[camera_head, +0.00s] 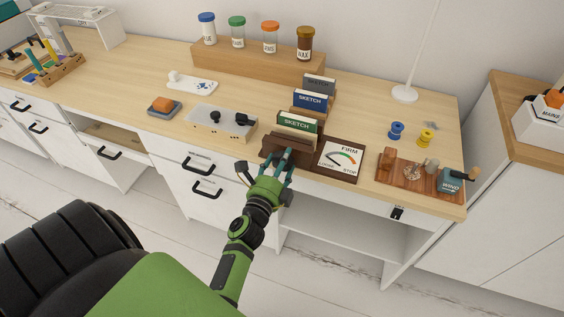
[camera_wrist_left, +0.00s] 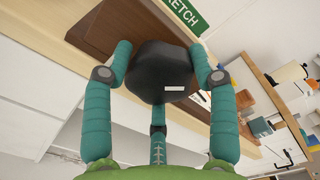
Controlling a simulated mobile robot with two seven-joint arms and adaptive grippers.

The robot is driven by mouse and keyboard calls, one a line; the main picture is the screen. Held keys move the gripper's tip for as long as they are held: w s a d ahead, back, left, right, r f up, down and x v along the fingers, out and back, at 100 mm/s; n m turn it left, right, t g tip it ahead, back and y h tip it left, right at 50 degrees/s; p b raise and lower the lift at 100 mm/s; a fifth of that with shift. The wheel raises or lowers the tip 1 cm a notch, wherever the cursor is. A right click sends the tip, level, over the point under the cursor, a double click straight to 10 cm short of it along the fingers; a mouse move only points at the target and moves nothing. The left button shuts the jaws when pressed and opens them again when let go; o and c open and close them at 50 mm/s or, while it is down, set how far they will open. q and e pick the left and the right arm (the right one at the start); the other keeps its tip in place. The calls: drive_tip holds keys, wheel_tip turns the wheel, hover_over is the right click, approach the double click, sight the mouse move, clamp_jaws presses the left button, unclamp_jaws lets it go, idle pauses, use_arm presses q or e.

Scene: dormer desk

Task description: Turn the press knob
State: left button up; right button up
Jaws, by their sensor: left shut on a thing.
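The press knob (camera_wrist_left: 160,68) is a large black knob with a white mark on its face. In the left wrist view it sits between my teal fingers, in front of the brown wooden press (camera_wrist_left: 108,25). My left gripper (camera_wrist_left: 163,78) is shut on the knob from the front. In the head view my left gripper (camera_head: 280,165) reaches the front of the brown press (camera_head: 301,150) at the desk's front edge, and its fingers hide the knob. A gauge panel (camera_head: 341,160) marked LOOSE, FIRM and STOP stands right of it. My right gripper is out of view.
SKETCH books (camera_head: 297,123) stand in a row behind the press. A jar rack (camera_head: 255,62) lines the back. An open shelf lies below.

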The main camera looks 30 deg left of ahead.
sight(278, 155)
use_arm(q)
drive_tip(key=o, duration=1.1)
drive_tip(key=shift+a+r, duration=0.3)
drive_tip(key=shift+r, duration=0.05)
drive_tip(key=shift+c, duration=0.2)
drive_tip(key=shift+o, duration=0.3)
drive_tip(key=shift+f, duration=0.15)
wheel_tip(278, 155, up, 9)
drive_tip(key=shift+a+f, duration=0.1)
drive_tip(key=shift+a, duration=0.05)
drive_tip(key=shift+r, duration=0.65)
